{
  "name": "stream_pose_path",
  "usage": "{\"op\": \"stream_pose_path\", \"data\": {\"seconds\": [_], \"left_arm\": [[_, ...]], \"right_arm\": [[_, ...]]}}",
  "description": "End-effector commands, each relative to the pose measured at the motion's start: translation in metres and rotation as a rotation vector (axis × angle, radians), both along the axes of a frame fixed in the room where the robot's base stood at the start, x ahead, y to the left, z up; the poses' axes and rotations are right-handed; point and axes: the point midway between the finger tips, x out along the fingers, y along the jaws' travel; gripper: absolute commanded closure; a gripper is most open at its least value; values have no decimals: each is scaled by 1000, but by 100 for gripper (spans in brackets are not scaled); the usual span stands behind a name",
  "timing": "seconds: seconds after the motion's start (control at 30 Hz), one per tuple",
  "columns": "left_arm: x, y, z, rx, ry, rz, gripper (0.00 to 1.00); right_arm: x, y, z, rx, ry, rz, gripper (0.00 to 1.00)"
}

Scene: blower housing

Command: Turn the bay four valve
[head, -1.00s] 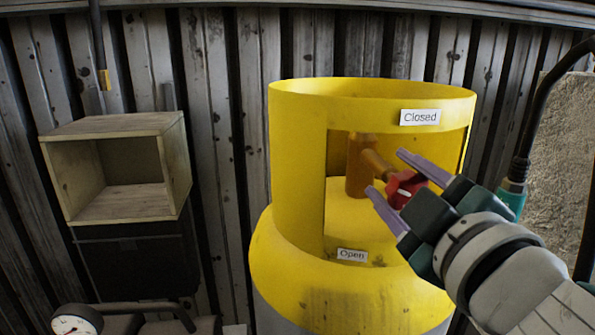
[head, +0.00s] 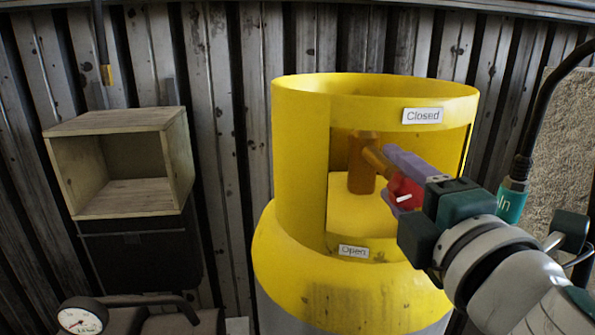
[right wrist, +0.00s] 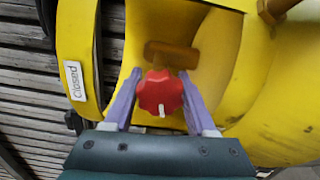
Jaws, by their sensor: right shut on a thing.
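The red valve knob (head: 402,190) sits on the end of an orange-brown valve stem (head: 376,158) inside the cut-out of a yellow cylinder collar (head: 301,160). It has a white pointer mark. In the right wrist view the red knob (right wrist: 160,92) lies between the two purple fingers, its white mark at the lower edge. My right gripper (head: 408,182) is shut on the knob, reaching in from the right. A "Closed" label (head: 422,116) is on the collar above the knob, and an "Open" label (head: 353,251) is below the cut-out. My left gripper is not in view.
An open wooden box (head: 122,163) is on the left. A pressure gauge (head: 82,318) is at the bottom left. A black hose with a teal "In" fitting (head: 511,202) hangs close to my right arm. A corrugated metal wall (head: 225,130) stands behind.

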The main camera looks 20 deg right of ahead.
Motion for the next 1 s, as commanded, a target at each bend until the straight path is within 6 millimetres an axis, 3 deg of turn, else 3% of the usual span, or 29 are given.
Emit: {"op": "stream_pose_path", "data": {"seconds": [0.57, 0.6, 0.83, 1.0], "left_arm": [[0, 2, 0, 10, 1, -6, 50], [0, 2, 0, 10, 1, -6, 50], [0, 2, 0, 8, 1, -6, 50], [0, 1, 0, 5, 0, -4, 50]], "right_arm": [[0, 1, 1, -29, 4, 3, 99], [0, 1, 1, -29, 4, 3, 39], [0, 1, 0, -28, 6, 2, 13], [0, 0, 0, -28, 6, 1, 13]]}}
